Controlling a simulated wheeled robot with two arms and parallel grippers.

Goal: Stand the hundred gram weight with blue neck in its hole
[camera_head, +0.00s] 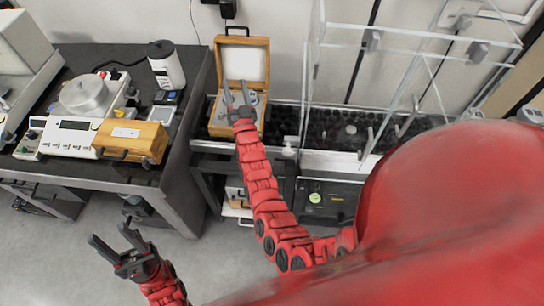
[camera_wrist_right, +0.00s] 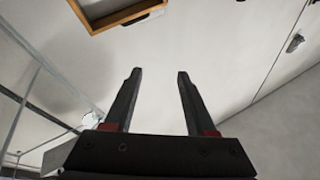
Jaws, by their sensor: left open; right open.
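An open wooden weight box (camera_head: 216,129) stands on the dark table at the back middle, its pale-lined lid (camera_head: 244,64) raised against the wall. Grey shapes show inside it, but my right gripper and arm cover much of the interior. I cannot make out the hundred gram weight with the blue neck or its hole. My right gripper (camera_head: 238,92) is over the box, open, with nothing visible between its fingers; it also shows in the right wrist view (camera_wrist_right: 156,75). My left gripper (camera_head: 111,241) is open and empty, low over the floor at the lower left.
A balance (camera_head: 83,97), a closed wooden box (camera_head: 131,139) and a white cylindrical container (camera_head: 166,66) stand on the left table. A glass enclosure (camera_head: 318,70) stands to the right of the open box. The floor between the tables is clear.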

